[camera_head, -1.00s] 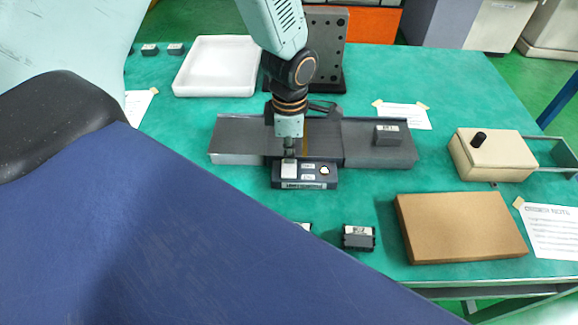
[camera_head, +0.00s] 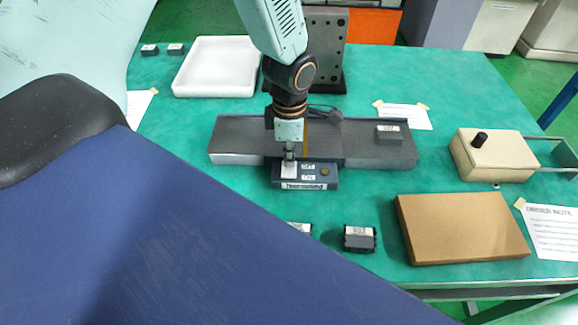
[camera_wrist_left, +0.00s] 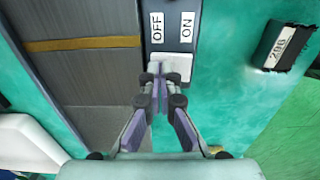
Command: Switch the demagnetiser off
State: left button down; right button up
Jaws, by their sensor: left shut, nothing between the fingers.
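The demagnetiser (camera_head: 240,142) is a long grey slab across the green table, with a dark control box (camera_head: 331,183) at its front. The box carries a white rocker switch (camera_head: 289,172), ON and OFF labels and a small round lamp (camera_head: 325,171) that looks dull amber. In the left wrist view the white switch (camera_wrist_left: 181,66) lies below the labels. My left gripper (camera_head: 289,158) points down at the switch, shut and empty. In the left wrist view its fingertips (camera_wrist_left: 157,72) are at the switch's OFF side and hide part of it; contact is unclear. My right gripper is out of view.
A grey block (camera_head: 389,135) sits on the slab's right end. A brown box (camera_head: 462,228), a beige box with a black knob (camera_head: 494,155) and small dark blocks (camera_head: 359,238) stand nearby. A white tray (camera_head: 217,66) and dark angle plate (camera_head: 328,45) stand behind.

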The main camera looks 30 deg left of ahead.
pick_arm(q)
notch_tip(320, 180, up, 7)
jog(key=p, duration=0.6)
jog(key=shift+p, duration=0.4)
dwell(0.3)
